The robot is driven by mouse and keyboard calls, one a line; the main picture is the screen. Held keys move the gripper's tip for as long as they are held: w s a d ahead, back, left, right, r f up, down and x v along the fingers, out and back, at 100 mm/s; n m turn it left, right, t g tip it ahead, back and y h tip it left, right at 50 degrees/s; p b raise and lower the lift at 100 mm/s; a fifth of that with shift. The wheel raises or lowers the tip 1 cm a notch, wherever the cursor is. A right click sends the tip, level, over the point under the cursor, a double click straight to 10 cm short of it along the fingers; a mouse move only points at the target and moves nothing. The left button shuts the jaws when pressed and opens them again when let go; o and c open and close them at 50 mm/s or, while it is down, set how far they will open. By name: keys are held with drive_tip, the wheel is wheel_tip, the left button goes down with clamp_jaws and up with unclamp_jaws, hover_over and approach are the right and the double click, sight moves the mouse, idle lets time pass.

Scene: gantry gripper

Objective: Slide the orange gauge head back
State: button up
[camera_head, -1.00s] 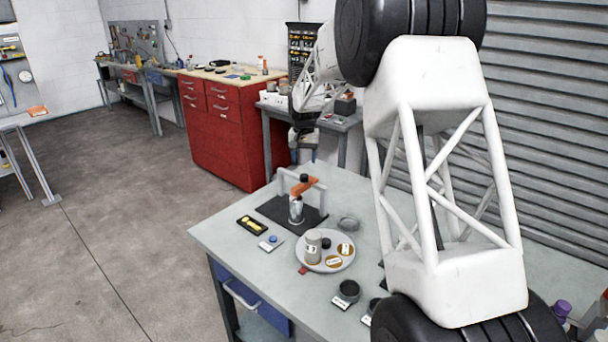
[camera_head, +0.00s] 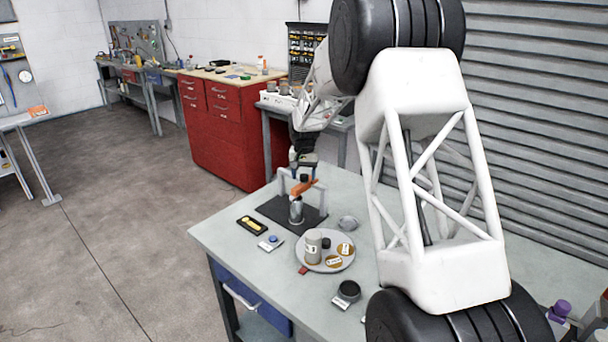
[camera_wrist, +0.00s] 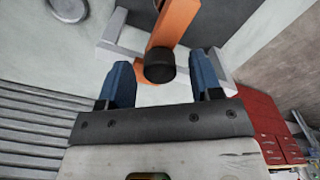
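The orange gauge head (camera_head: 300,188) sits on a pale gantry frame (camera_head: 281,184) over a dark base plate (camera_head: 270,209). A shiny metal cylinder (camera_head: 296,211) stands below the head. In the wrist view the orange head (camera_wrist: 176,20) has a black round knob (camera_wrist: 160,66) at its near end and crosses the pale rail (camera_wrist: 130,42). My gripper (camera_head: 305,168) is just above and behind the head. In the wrist view its two blue fingers (camera_wrist: 162,76) are apart, with the knob showing between them. I cannot tell whether either finger touches the knob.
A round grey tray (camera_head: 325,266) with a can and brown labelled discs stands in front of the gantry. A black-and-yellow case (camera_head: 252,225) lies left of the base. A small metal dish (camera_head: 348,223) is to the right. Bare table (camera_head: 225,238) lies at the left.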

clamp_jaws()
drive_tip(key=w+a, duration=0.7)
drive_tip(key=shift+w+a, duration=0.2)
drive_tip(key=shift+w, duration=0.05)
drive_tip(key=shift+r, duration=0.1)
unclamp_jaws()
drive_tip(key=shift+r, duration=3.85)
drive_tip(key=shift+s, duration=0.1)
